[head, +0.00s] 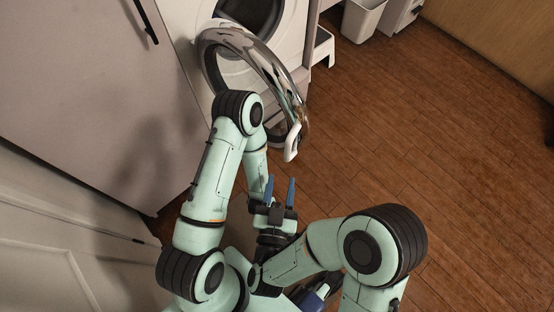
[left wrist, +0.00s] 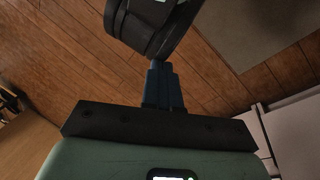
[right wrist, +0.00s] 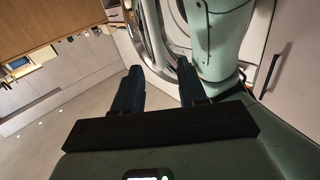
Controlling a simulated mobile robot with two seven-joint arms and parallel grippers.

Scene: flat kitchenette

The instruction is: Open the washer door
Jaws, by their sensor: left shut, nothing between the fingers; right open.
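The white washer (head: 285,20) is at the top of the head view, with its dark drum opening (head: 250,10) showing. Its round chrome-rimmed door (head: 268,62) stands swung out from the front. A white piece (head: 291,148) is at the rim's near end. My right gripper (head: 281,190) is open and empty, below and apart from the door. In the right wrist view the chrome rim (right wrist: 153,35) shows beyond the spread fingers (right wrist: 158,85). My left gripper (left wrist: 162,68) is shut and empty in the left wrist view, over the floor. I cannot clearly make it out in the head view.
My left arm's elbow is close to the door, overlapping it in the head view. A grey cabinet front (head: 85,90) with a black handle is at left. A white bin (head: 362,20) stands at the top right. The wooden floor (head: 430,130) at right is clear.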

